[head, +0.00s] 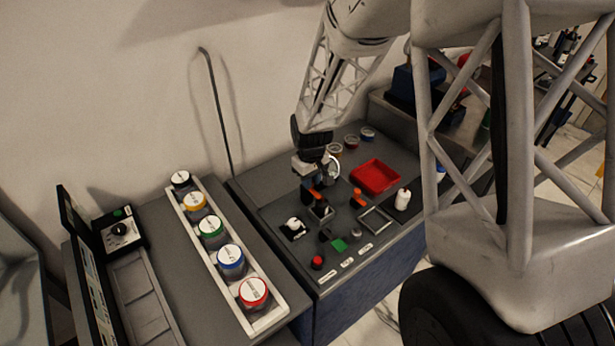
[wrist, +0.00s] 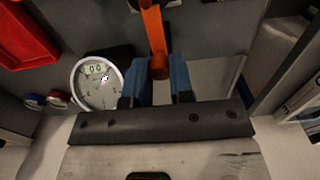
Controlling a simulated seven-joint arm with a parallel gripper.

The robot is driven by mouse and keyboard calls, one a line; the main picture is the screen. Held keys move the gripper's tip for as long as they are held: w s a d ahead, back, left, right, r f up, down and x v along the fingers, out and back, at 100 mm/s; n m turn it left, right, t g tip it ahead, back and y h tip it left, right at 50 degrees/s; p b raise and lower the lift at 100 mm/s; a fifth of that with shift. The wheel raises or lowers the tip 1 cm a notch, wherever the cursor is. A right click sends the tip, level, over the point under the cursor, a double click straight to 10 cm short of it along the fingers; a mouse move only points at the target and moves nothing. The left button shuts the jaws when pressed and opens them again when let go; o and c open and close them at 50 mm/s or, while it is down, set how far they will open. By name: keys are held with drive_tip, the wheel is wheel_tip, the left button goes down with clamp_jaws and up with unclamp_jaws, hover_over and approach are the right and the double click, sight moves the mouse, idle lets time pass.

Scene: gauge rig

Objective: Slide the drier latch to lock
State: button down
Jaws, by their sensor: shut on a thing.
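My gripper (head: 314,196) is low over the dark panel in the head view. In the wrist view, its two blue fingers (wrist: 162,82) stand on either side of the end of an orange handle (wrist: 154,42), and the gripper is shut on it. The handle also shows as a small orange piece at the gripper in the head view (head: 314,193). It looks like the drier latch, but no readable label confirms this. Its base and its exact position along its travel cannot be made out. A second orange piece (head: 357,195) stands to the right of the gripper.
A round gauge (wrist: 97,83) is close beside the fingers. A rack of coloured-lid jars (head: 231,257) stands left.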

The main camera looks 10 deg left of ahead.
drive_tip(key=shift+s+d, duration=0.1)
drive_tip(key=shift+d, duration=0.05)
drive_tip(key=c, duration=1)
unclamp_jaws()
drive_tip(key=shift+r, duration=0.15)
drive_tip(key=shift+r, duration=3.75)
drive_tip(key=shift+r, duration=0.1)
